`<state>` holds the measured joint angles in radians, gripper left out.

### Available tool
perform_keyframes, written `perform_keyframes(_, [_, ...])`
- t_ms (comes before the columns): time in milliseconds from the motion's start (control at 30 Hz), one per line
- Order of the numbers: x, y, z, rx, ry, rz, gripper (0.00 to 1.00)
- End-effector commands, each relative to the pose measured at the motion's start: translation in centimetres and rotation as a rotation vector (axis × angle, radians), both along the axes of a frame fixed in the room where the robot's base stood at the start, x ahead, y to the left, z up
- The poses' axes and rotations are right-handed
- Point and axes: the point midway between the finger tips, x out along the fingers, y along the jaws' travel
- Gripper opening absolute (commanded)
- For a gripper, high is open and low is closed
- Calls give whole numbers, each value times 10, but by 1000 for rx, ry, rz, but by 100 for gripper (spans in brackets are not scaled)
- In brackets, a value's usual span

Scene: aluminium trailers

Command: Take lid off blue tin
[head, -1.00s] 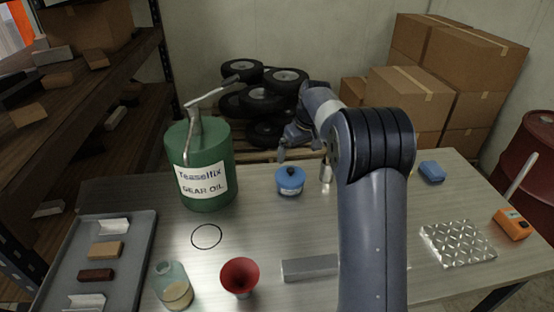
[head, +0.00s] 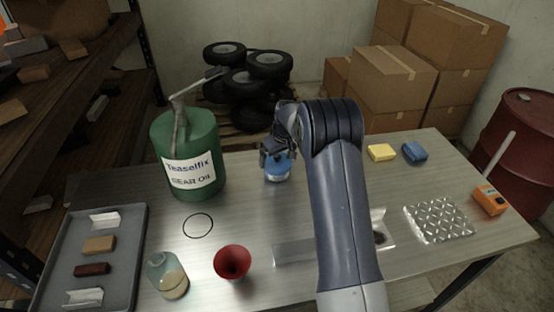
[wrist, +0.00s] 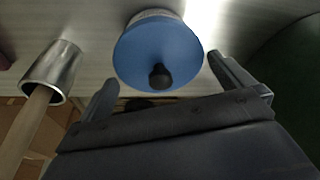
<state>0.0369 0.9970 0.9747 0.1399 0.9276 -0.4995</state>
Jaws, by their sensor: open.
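The blue tin (head: 278,174) stands on the workbench to the right of the green gear oil can, its top partly hidden by my gripper in the head view. In the wrist view its round blue lid (wrist: 150,48) is on the tin, with a black knob (wrist: 160,76) on top. My gripper (wrist: 165,88) is open, one finger to each side of the knob and lid edge. Nothing is held. In the head view my gripper (head: 276,153) is right at the tin's top; whether it touches the lid I cannot tell.
The green can (head: 196,190) stands close left of the tin. A metal cylinder with a wooden handle (wrist: 52,70) is beside the tin in the wrist view. A red funnel (head: 232,262), glass jar (head: 168,280) and grey tray (head: 128,262) are nearer.

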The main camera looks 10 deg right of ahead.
Motion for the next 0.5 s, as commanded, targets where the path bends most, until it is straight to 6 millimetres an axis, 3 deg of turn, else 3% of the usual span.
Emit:
perform_keyframes(200, [0, 0, -1, 0, 0, 0, 100])
perform_keyframes(500, [0, 0, -1, 0, 0, 0, 76])
